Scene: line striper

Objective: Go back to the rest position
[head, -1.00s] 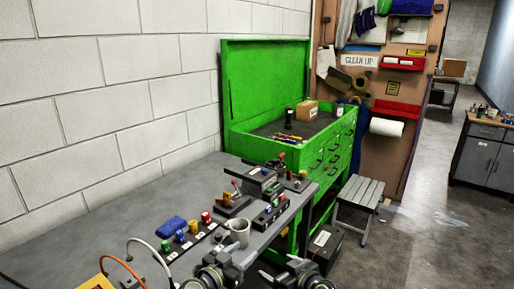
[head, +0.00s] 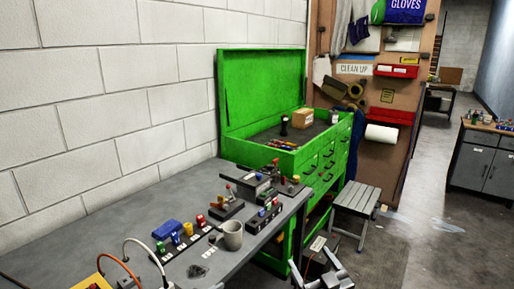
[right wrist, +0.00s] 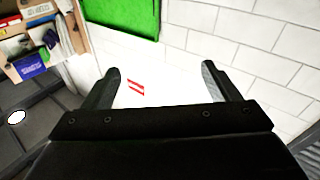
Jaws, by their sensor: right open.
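My right gripper (head: 318,266) shows at the bottom edge of the head view, in front of the workbench's right end. In the right wrist view its two fingers (right wrist: 160,70) stand wide apart with nothing between them. Beyond them are the white wall and a small red mark. My left gripper is not in view.
The grey workbench (head: 110,243) carries a grey mug (head: 232,235), a blue cloth-like item (head: 167,229), coloured blocks and switch-like fixtures. A green tool chest (head: 262,90) stands behind it. A grey stool (head: 357,198) is to the right, with open floor beyond.

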